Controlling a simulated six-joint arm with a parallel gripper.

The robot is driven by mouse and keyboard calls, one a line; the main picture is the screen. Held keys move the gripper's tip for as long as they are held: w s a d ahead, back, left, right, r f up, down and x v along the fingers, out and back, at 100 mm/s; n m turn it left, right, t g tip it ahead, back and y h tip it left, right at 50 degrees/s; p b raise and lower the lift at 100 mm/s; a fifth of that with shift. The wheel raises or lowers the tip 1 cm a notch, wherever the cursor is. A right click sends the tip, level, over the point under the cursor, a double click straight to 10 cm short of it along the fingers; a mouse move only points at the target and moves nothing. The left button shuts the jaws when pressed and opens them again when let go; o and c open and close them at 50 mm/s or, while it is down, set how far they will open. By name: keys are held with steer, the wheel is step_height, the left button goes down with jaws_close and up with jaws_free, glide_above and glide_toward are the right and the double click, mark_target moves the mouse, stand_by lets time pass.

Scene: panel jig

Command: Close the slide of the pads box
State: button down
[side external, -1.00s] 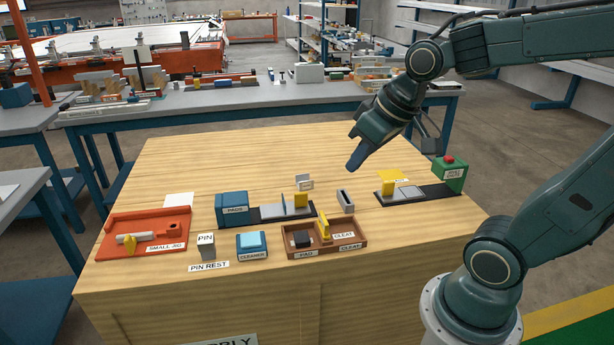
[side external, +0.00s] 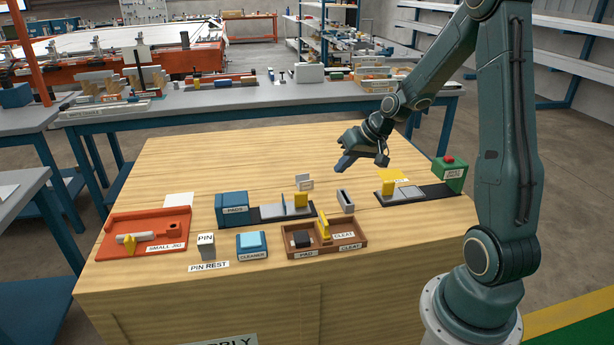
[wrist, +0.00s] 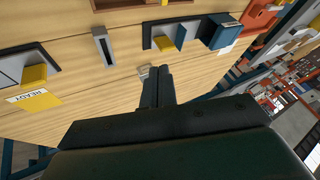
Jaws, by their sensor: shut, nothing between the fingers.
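The pads box (side external: 232,207) is a blue block labelled PADS at the left end of a black track (side external: 268,213). My gripper (side external: 344,166) is shut and empty, above the table behind and right of the slide. Its fingers also show in the wrist view (wrist: 158,85).
A grey slotted block (side external: 345,201) stands right of the slide. A brown tray (side external: 345,250) with a pad and a yellow cleat lies in front. Farther right is a second track with a green red-button box (side external: 449,176). The table's back is clear.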

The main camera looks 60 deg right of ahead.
steer(key=d+f+m, duration=0.1)
steer(key=d+f, duration=0.3)
steer(key=d, duration=0.1)
steer(key=shift+f+m+t, duration=0.15)
steer(key=shift+m+t, duration=0.15)
steer(key=shift+m, duration=0.1)
steer(key=shift+s, duration=0.1)
steer(key=x, duration=0.9)
steer(key=shift+f, duration=0.35)
steer(key=shift+w+a, duration=0.75)
steer(key=shift+w, duration=0.2)
steer(key=shift+w+a, duration=0.75)
glide_above(281, 211)
steer(key=shift+s, duration=0.1)
steer(key=shift+a, duration=0.1)
